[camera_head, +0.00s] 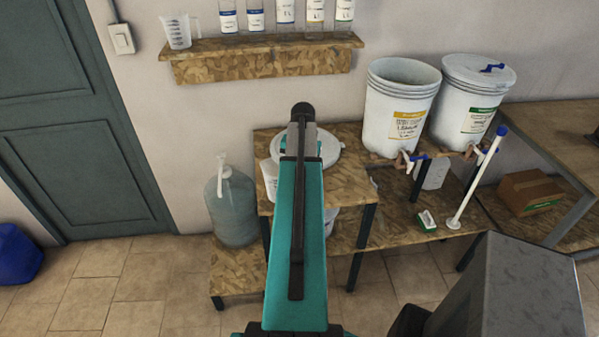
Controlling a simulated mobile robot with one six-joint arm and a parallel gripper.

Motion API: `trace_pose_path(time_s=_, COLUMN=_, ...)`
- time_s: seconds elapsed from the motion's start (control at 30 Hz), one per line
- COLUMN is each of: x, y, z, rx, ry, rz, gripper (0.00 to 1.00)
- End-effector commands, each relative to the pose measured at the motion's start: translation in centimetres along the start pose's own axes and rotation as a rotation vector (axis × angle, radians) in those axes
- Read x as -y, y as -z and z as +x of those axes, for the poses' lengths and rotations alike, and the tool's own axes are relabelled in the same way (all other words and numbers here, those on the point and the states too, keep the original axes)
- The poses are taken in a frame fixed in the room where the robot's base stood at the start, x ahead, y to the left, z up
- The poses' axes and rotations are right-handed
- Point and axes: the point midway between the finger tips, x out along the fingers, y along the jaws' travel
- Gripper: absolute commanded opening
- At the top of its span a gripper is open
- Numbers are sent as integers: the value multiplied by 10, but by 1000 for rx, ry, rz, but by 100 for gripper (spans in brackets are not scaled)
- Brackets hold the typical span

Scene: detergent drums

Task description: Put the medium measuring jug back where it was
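A clear measuring jug (179,32) with a handle and printed scale marks stands upright at the left end of the wall shelf (262,62). My teal arm reaches up the middle of the picture and ends in a dark joint below the shelf. My gripper's fingers are not visible, so what it may hold cannot be seen.
Several labelled bottles (286,14) line the shelf right of the jug. Two white drums (399,110) with taps stand at right. A large bluish bottle (232,207) stands left of the small table. A cardboard box (529,193) sits at far right. Tiled floor (120,290) is open at lower left.

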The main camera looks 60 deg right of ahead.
Motion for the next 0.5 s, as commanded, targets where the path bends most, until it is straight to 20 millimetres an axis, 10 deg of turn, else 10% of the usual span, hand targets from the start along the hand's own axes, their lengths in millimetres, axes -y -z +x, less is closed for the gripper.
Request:
trace_pose_path(time_s=0.47, x=-1, y=0, z=5, rx=0, ry=0, rz=1, gripper=10)
trace_pose_path(time_s=0.5, x=-1, y=0, z=5, rx=0, ry=0, rz=1, gripper=39)
